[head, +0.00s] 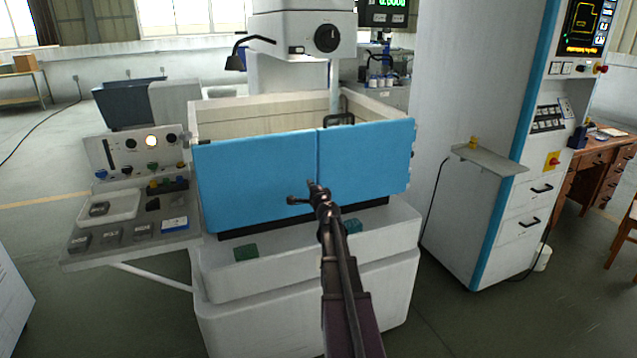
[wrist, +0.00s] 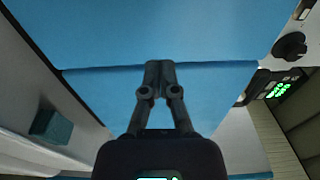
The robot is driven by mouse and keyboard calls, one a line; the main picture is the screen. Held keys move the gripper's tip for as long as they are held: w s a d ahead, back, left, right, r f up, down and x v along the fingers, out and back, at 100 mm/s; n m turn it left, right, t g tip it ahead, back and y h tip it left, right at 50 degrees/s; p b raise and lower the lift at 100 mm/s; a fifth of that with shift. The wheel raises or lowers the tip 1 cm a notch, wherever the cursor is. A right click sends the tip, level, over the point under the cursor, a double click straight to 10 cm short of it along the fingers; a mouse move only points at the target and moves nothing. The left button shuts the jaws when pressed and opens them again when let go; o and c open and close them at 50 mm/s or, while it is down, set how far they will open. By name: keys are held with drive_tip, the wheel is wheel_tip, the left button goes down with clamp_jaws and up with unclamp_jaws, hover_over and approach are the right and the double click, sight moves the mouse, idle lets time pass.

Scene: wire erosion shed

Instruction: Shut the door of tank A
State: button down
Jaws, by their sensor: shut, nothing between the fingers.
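The tank (head: 255,122) has a pale, open-topped body with blue panels across its front. A wide left blue panel (head: 255,185) and a narrower right blue panel (head: 365,160) meet at a thin dark upright seam. They look nearly flush. No label naming tank A is readable. My gripper (head: 312,186) is in front of the panels, just left of the seam in the head view. In the wrist view, my gripper (wrist: 160,66) has its fingers together, with the tips over the seam between the blue panels. Whether the tips touch the panels cannot be told.
A control console (head: 125,205) juts out at the tank's left. A white cabinet (head: 480,190) with a small shelf (head: 488,158) stands at the right. Open floor lies at the far left.

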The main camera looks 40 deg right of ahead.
drive_tip(key=shift+a, duration=0.75)
drive_tip(key=s+a+f+n+g+y+p, duration=0.1)
drive_tip(key=a+f+n+g+y+p, duration=0.35)
drive_tip(key=a, duration=1.05)
drive_tip(key=s+a+r+n+g+y, duration=0.15)
drive_tip(key=a+n+y, duration=0.45)
drive_tip(key=a+n, duration=0.7)
drive_tip(key=s+a+f+n+g+p, duration=0.1)
drive_tip(key=s+a+f+g, duration=0.2)
drive_tip(key=s+a, duration=0.25)
drive_tip(key=s+a+f+n+g+p, duration=0.1)
drive_tip(key=s+a+f+g, duration=0.15)
drive_tip(key=s+a, duration=0.35)
drive_tip(key=s+a+n+g+h+p, duration=0.2)
drive_tip(key=s+a+g+h, duration=0.1)
drive_tip(key=s, duration=0.8)
drive_tip(key=f+g+h, duration=0.1)
drive_tip(key=g, duration=0.1)
drive_tip(key=shift+s+a+g+p, duration=0.35)
drive_tip(key=shift+s+p, duration=0.05)
